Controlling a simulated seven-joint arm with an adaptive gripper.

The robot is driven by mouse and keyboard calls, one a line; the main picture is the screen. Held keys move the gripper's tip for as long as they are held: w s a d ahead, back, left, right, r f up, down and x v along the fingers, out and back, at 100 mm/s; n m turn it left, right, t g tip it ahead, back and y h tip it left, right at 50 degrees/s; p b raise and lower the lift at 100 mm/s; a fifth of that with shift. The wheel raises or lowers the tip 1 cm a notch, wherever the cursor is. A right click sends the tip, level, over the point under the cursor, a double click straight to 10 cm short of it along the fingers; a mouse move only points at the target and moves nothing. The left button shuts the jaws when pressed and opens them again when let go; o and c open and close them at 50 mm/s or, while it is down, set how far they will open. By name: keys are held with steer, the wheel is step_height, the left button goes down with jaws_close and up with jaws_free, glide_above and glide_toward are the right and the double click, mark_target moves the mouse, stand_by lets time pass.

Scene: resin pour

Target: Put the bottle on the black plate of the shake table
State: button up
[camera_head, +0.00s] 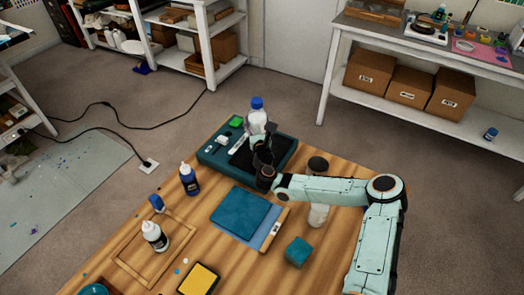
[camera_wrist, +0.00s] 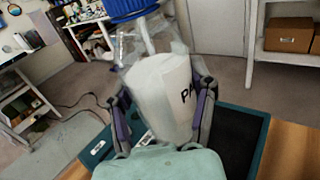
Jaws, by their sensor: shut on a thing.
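A clear bottle with a blue cap and white contents or label (camera_wrist: 160,95) fills the middle of the wrist view, slightly tilted there. In the head view the bottle (camera_head: 257,117) is above or on the shake table. My gripper (camera_head: 260,143) is shut on the bottle, with a finger on each side of it in the wrist view. The shake table (camera_head: 212,158) is a teal box with a black plate (camera_head: 244,159) on top, at the back of the wooden table. I cannot tell whether the bottle's base touches the plate; the gripper hides it.
A dark round jar (camera_head: 318,165) stands right of the shake table.

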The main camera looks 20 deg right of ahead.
steer(key=shift+w+d+f+m+h, duration=0.15)
steer(key=shift+w+d+m+h, duration=0.1)
steer(key=shift+d+h, duration=0.15)
steer(key=shift+w+d+f+m+h, duration=0.2)
steer(key=shift+d+m+h, duration=0.1)
steer(key=shift+d, duration=0.15)
step_height(320, 180, down, 7)
steer(key=shift+r, duration=0.2)
steer(key=o, duration=1.2)
steer(key=shift+f, duration=0.1)
